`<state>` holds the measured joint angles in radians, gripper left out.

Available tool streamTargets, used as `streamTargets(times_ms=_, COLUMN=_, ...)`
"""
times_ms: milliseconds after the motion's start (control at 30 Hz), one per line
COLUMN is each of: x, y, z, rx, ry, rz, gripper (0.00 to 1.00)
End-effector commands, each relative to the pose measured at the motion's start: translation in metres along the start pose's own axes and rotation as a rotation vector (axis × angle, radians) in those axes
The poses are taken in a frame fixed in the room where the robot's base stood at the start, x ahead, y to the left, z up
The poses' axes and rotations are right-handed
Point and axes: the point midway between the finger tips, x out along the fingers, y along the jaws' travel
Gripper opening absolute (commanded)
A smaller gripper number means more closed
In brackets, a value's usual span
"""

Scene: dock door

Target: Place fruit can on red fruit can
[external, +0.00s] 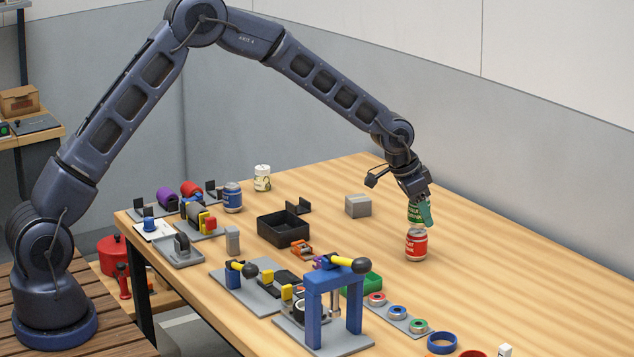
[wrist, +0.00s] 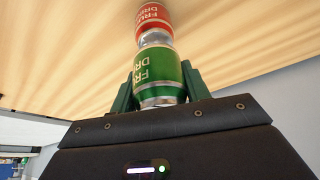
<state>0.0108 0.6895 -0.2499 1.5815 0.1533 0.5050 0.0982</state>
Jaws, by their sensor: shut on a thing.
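A green fruit can (external: 414,212) is held in my gripper (external: 420,212), whose green fingers close on both its sides. In the wrist view the green can (wrist: 157,75) sits between the fingers of my gripper (wrist: 158,88). The red fruit can (external: 416,244) stands upright on the table directly below it. In the wrist view the red can (wrist: 152,18) lines up with the end of the green can. The two cans look touching or nearly so; I cannot tell if there is a small gap.
A grey box (external: 358,206) and a black tray (external: 283,229) lie left of the cans. A blue press frame (external: 334,300) and a row of coloured rings (external: 398,312) stand nearer the front. The table (external: 500,265) right of the cans is clear.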

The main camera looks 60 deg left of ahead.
Motion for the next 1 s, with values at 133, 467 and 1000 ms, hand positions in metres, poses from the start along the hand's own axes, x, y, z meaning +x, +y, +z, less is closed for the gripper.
streamTargets(times_ms=133, x=0.0102, y=0.0002, z=0.0042, rx=0.000, ry=0.001, rz=0.000, gripper=0.20)
streamTargets(times_ms=467, x=0.0125, y=0.0001, z=0.0052, rx=0.000, ry=0.000, rz=0.000, gripper=0.20)
streamTargets(times_ms=1000, x=0.0048, y=-0.0002, z=0.0038, rx=0.000, ry=0.002, rz=-0.001, gripper=0.68)
